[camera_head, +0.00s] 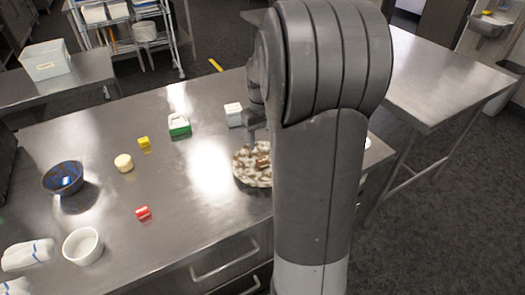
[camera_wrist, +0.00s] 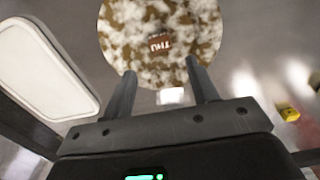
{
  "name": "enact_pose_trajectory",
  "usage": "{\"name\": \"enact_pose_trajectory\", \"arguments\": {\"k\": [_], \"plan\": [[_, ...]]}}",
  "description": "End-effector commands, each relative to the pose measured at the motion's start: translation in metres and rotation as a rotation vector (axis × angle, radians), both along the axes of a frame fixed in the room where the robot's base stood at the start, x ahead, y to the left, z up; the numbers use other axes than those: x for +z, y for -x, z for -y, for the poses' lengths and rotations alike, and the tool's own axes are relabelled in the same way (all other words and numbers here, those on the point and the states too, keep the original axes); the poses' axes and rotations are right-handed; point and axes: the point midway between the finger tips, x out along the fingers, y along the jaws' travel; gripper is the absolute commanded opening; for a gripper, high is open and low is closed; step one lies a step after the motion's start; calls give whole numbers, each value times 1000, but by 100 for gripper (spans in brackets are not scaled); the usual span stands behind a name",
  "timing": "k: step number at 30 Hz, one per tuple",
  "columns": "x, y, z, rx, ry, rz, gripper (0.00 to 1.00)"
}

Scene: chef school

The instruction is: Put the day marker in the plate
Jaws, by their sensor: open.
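The round, mottled brown-and-white plate (camera_head: 240,176) lies on the metal counter and is partly hidden by my arm. It also fills the top of the wrist view (camera_wrist: 125,45). A small brown day marker (camera_wrist: 159,44) with light lettering, like "THU", lies on the plate. It shows as a brown block in the head view (camera_head: 263,162). My gripper (camera_wrist: 163,78) is open, with its two fingers apart at the plate's lower edge in the wrist view. Neither finger visibly touches the marker. In the head view my arm hides most of the gripper.
A yellow block (camera_head: 144,142), a red block (camera_head: 143,213), a pale round piece (camera_head: 124,163), a green-and-white box (camera_head: 179,125) and a white box (camera_head: 233,114) stand on the counter. A blue bowl (camera_head: 63,178) and white bowl (camera_head: 83,246) are at left. The counter's middle is clear.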

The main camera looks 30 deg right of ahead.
Motion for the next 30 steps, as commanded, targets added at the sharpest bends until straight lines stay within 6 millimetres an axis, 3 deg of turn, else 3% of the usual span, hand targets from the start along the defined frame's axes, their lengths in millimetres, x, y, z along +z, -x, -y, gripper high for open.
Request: {"name": "enact_pose_trajectory", "arguments": {"k": [3,8,14,21,30], "plan": [[18,0,0,0,1,2,54],[31,1,-2,0,1,3,54],[58,21,-30,5,16,64,54],[97,73,-86,5,34,199,54],[116,148,-139,6,27,369,54]]}}
